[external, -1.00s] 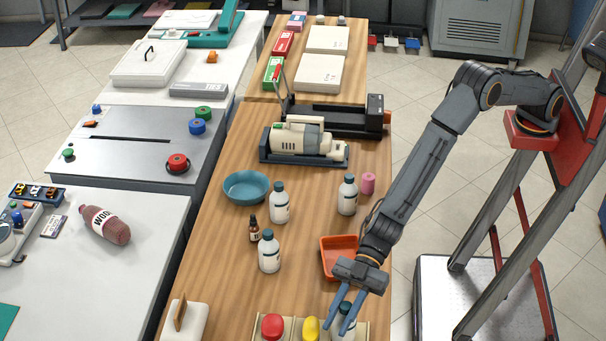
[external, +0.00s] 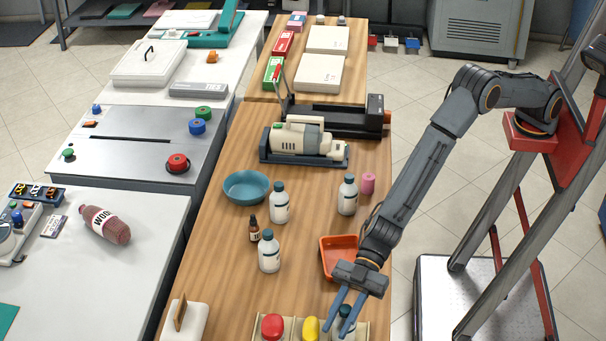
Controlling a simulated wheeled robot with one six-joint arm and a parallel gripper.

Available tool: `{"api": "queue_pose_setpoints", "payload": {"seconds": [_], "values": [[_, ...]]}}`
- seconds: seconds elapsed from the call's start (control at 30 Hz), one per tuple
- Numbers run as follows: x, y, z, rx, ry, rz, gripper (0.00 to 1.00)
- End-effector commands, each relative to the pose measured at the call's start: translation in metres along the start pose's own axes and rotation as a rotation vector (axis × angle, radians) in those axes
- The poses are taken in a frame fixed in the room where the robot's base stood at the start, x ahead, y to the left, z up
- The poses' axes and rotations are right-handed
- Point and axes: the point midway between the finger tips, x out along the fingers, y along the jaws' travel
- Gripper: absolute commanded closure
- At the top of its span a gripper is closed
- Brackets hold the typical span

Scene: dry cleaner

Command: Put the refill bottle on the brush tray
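A white bottle with a dark cap (external: 349,327) stands in the right part of a divided beige tray (external: 292,330) at the bottom edge. My gripper (external: 337,312) points down at this bottle, its two fingers apart beside the cap; contact is unclear. Similar white bottles stand on the wooden table: one in the middle (external: 280,206), one to the right (external: 347,198) and one nearer (external: 269,256). Labels are too small to tell which is the refill bottle. An orange tray (external: 326,262) lies behind my gripper, partly hidden by my wrist. I cannot tell whether it is the brush tray.
Red (external: 272,326) and yellow (external: 310,328) items sit in the divided tray. A small brown bottle (external: 254,231), a teal bowl (external: 246,187) and a pink cylinder (external: 368,183) stand on the table. A white block with a wooden piece (external: 190,326) is at the front left. The middle-left tabletop is clear.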

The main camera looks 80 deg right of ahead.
Motion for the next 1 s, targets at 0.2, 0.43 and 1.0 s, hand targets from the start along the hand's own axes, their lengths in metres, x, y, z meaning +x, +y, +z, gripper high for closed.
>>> {"api": "queue_pose_setpoints", "payload": {"seconds": [0.2, 0.43, 1.0], "values": [[0.000, 0.000, -0.001, 0.000, 0.001, 0.000, 0.56], [-0.002, 0.000, 0.000, 0.000, -0.001, 0.000, 0.56], [-0.069, 0.001, -0.001, 0.000, 0.001, 0.001, 0.56]]}}
